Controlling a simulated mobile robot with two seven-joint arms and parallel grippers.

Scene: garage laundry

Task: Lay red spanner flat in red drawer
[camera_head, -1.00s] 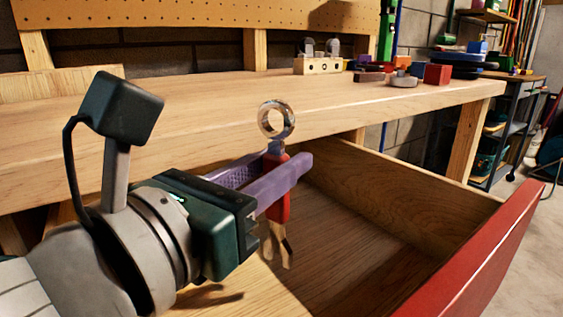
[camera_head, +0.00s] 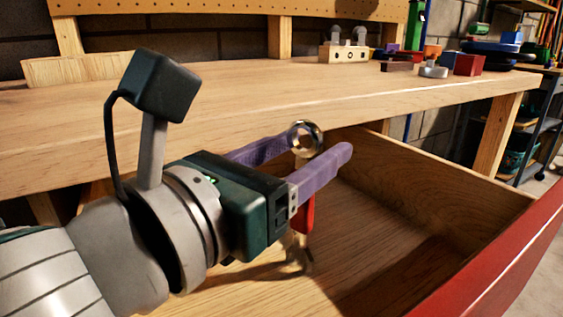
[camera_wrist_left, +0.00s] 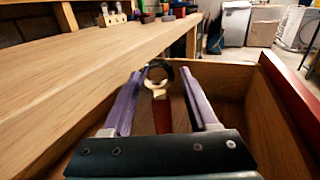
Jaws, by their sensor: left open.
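The red spanner (camera_head: 306,213) stands roughly upright inside the open drawer, its metal ring end up and its jaw end down near the drawer floor. My left gripper (camera_head: 322,142) is open, with its purple fingers apart on either side of the spanner's upper part. The left wrist view shows the ring and red handle of the spanner (camera_wrist_left: 161,116) between the spread fingers of the left gripper (camera_wrist_left: 161,78). Whether the jaw end touches the floor is unclear. The red drawer (camera_head: 497,262) has a red front and bare wooden inside. My right gripper is out of view.
The wooden workbench (camera_head: 230,107) runs along the drawer's far side. A wooden block with metal parts (camera_head: 343,53), a red box (camera_head: 468,65) and other small items stand on it. The drawer floor to the right of the spanner is clear.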

